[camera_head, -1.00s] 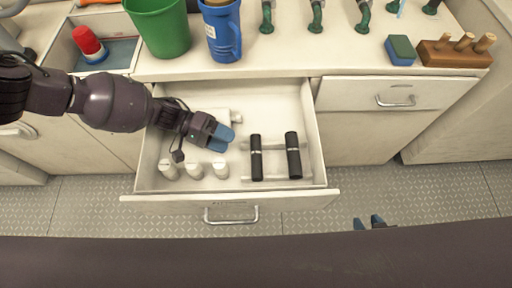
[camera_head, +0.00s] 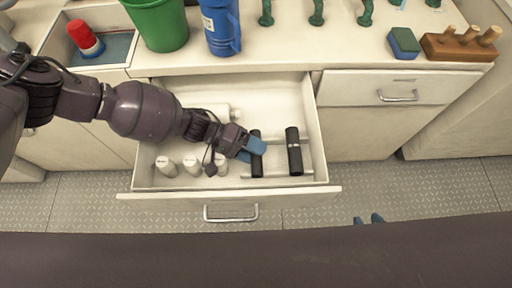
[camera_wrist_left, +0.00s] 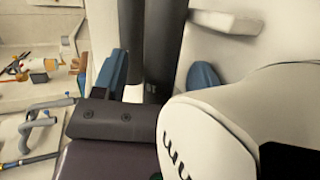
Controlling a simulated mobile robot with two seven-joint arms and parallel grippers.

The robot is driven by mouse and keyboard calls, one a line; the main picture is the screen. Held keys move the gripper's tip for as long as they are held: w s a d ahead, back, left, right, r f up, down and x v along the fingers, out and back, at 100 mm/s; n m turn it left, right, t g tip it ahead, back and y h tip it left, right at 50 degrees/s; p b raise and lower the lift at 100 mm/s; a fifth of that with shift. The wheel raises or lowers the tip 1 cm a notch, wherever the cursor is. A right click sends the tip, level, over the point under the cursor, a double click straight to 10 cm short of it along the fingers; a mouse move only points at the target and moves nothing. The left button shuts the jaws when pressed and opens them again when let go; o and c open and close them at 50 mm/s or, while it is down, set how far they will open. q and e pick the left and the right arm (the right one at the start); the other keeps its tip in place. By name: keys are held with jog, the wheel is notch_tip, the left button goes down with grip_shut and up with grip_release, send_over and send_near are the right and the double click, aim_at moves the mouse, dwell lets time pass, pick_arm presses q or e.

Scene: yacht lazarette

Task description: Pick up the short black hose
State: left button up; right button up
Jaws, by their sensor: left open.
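Two black hose pieces with pale bands lie side by side in the open drawer. The left one (camera_head: 257,169) looks slightly shorter and thinner than the right one (camera_head: 294,160); I cannot tell surely which is the short hose. My left gripper (camera_head: 254,152) is open with blue fingers at the left hose, and one finger covers part of it. In the left wrist view, a black hose (camera_wrist_left: 167,40) shows between the spread blue fingers (camera_wrist_left: 158,76); contact cannot be told.
The drawer (camera_head: 230,199) also holds several white cylinders (camera_head: 191,165) left of the hoses. The drawer walls surround the hoses. On the counter stand a green bucket (camera_head: 160,25), a blue jug (camera_head: 222,30), a sponge (camera_head: 404,43) and a wooden peg block (camera_head: 455,48).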

pick_arm(q)
grip_shut()
dwell(0.3)
